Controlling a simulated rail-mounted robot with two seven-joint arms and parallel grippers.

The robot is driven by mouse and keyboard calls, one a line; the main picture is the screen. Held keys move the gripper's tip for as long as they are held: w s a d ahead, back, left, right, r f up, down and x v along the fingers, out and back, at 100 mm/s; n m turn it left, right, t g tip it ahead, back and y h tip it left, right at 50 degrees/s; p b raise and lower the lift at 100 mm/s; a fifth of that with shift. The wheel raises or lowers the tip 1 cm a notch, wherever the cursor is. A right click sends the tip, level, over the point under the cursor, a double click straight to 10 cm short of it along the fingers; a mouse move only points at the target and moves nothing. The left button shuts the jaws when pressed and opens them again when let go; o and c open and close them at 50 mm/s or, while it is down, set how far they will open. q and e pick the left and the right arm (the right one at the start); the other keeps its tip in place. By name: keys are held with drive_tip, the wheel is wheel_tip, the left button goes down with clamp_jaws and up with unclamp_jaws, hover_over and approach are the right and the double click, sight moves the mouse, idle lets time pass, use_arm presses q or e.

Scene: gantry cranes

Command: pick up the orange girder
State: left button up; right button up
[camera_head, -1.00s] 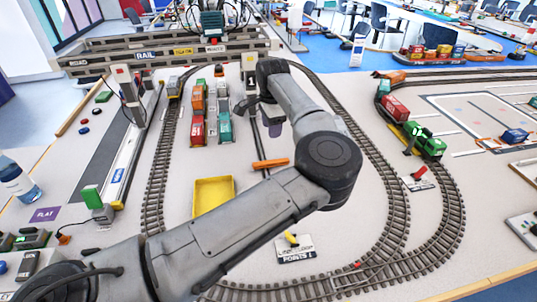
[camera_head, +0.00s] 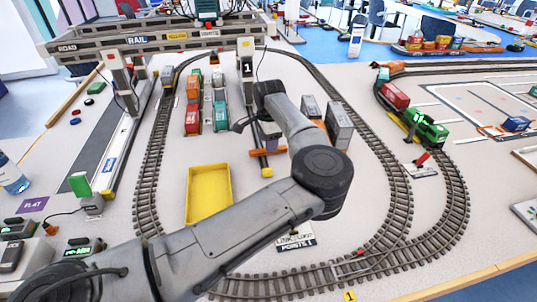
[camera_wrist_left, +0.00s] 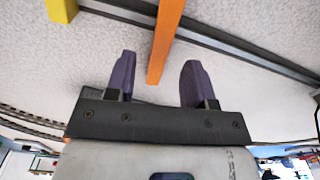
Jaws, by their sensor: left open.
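The orange girder (camera_head: 258,153) lies in the middle of the layout in the head view, partly hidden by my left gripper. In the left wrist view the girder (camera_wrist_left: 166,38) is a straight orange bar running up from between the fingers to the top edge. My left gripper (camera_head: 270,143) is over the girder in the head view. In the left wrist view its two purple fingers (camera_wrist_left: 157,67) are apart, one on each side of the girder's near end, with nothing gripped. I cannot tell how high they are above it. My right gripper is not in view.
A yellow tray (camera_head: 209,188) stands left of the girder. A dark rail with a yellow end (camera_head: 267,172) runs close by the girder. Behind are toy wagons (camera_head: 193,103) and the gantry crane (camera_head: 150,42). Grey boxes (camera_head: 338,122) stand right of my forearm.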

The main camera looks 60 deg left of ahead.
use_arm(q)
wheel_tip(320, 180, down, 3)
drive_tip(key=shift+f+b, duration=0.1)
drive_tip(key=shift+b, duration=0.4)
clamp_jaws()
